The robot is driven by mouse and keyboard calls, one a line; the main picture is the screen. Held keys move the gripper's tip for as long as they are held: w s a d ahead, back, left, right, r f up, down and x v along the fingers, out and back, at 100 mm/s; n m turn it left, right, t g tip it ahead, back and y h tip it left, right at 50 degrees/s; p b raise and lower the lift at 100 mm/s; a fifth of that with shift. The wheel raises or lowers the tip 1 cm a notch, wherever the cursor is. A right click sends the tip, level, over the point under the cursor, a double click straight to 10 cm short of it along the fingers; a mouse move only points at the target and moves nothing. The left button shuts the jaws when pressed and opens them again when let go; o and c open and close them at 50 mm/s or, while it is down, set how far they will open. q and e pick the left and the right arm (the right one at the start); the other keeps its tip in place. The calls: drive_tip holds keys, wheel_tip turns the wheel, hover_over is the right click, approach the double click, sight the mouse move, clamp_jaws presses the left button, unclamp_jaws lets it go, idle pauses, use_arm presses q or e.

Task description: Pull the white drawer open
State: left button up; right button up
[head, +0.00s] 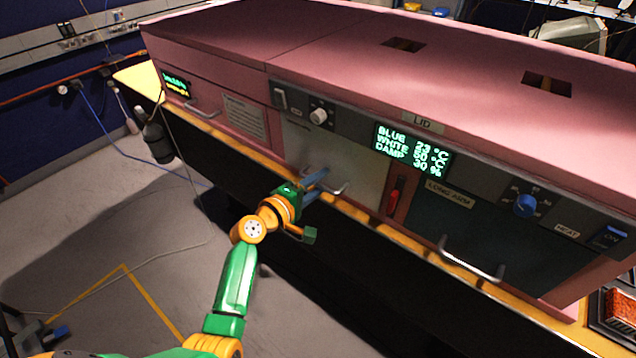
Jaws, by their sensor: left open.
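The white drawer (358,178) is a pale front panel in the pink foam enclosure, near the middle of the head view. It looks shut, its front about flush with the panels beside it. Its metal bar handle (340,189) is low on the front and partly covered by my gripper. My left gripper (319,184) has its blue fingers open at the left part of this handle. I cannot tell whether the bar lies between the fingers or whether they touch it. My right gripper is not in view.
A dark drawer (490,235) with its own handle (470,262) is to the right, past a red switch (393,201). Another handle (203,112) is on the left. A yellow-orange ledge (400,238) runs below the fronts. The floor (150,240) in front is mostly clear.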

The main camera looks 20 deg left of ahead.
use_arm(q)
drive_tip(key=shift+s+r, duration=0.1)
drive_tip(key=shift+s, duration=0.05)
clamp_jaws()
idle(1.3)
